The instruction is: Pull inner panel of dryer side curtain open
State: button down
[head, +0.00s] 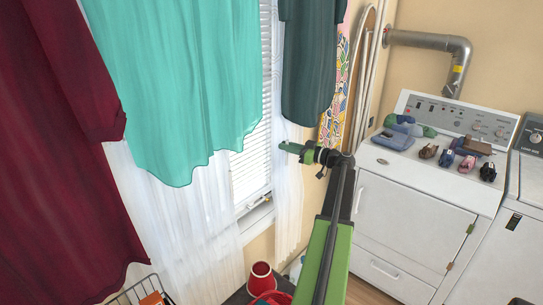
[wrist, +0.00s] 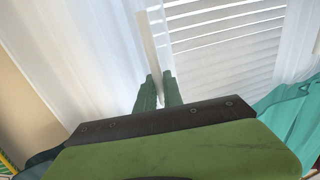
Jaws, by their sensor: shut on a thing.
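The dryer side curtain (head: 289,185) is a white sheer panel hanging at the right of the window, on the side of the white dryer. In the wrist view the sheer curtain (wrist: 75,45) fills the left, and its inner edge runs down to my fingertips. My gripper (head: 286,147) reaches to that edge in the head view; in the wrist view its green fingers (wrist: 158,82) are close together on the edge. Part of the window blinds (wrist: 225,45) shows bare to the right of the edge. A dark green garment hides the curtain's upper part.
A teal cloth (head: 180,80) and a maroon garment (head: 55,150) hang at the left. The dryer (head: 410,215) stands right, with several small items on top. A red lampshade-like thing (head: 262,272) and a wire basket (head: 140,292) are low in front.

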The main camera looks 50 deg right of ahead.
jog(key=d, duration=0.6)
jog(key=shift+s, duration=0.25)
jog(key=c, duration=1.5)
grip_release()
jog(key=s, duration=0.5)
jog(key=s+d, duration=0.1)
jog(key=s, duration=0.5)
jog(key=s+d, duration=0.1)
jog(key=s, duration=0.5)
jog(key=shift+s, duration=0.15)
